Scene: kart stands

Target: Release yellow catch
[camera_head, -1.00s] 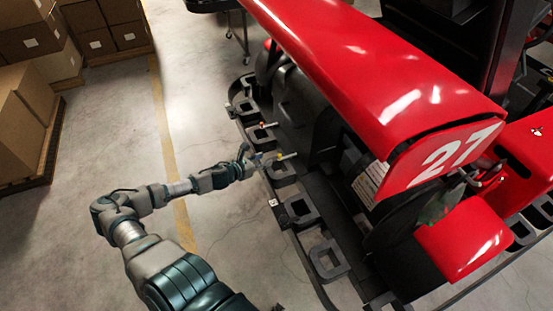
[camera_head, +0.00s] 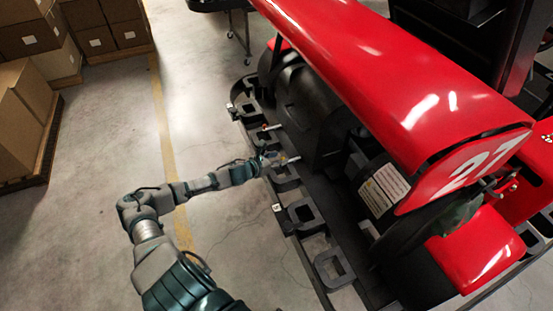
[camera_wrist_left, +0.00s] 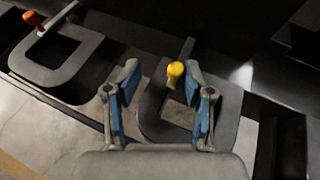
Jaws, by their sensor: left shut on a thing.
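The yellow catch (camera_wrist_left: 175,73) has a rounded yellow knob. In the left wrist view it stands between my left gripper's fingertips, close to the right finger. In the head view my left gripper (camera_head: 272,159) reaches the near edge of the kart stand and hides most of the yellow knob. A pale rod shows just beyond the fingers. My right gripper is not in view.
An orange catch (camera_wrist_left: 33,18) sits farther along the dark kart stand (camera_head: 331,264), which has several square loops. The red kart (camera_head: 400,75) is above it. Cardboard boxes (camera_head: 30,100) stand at the left. The concrete floor between is clear.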

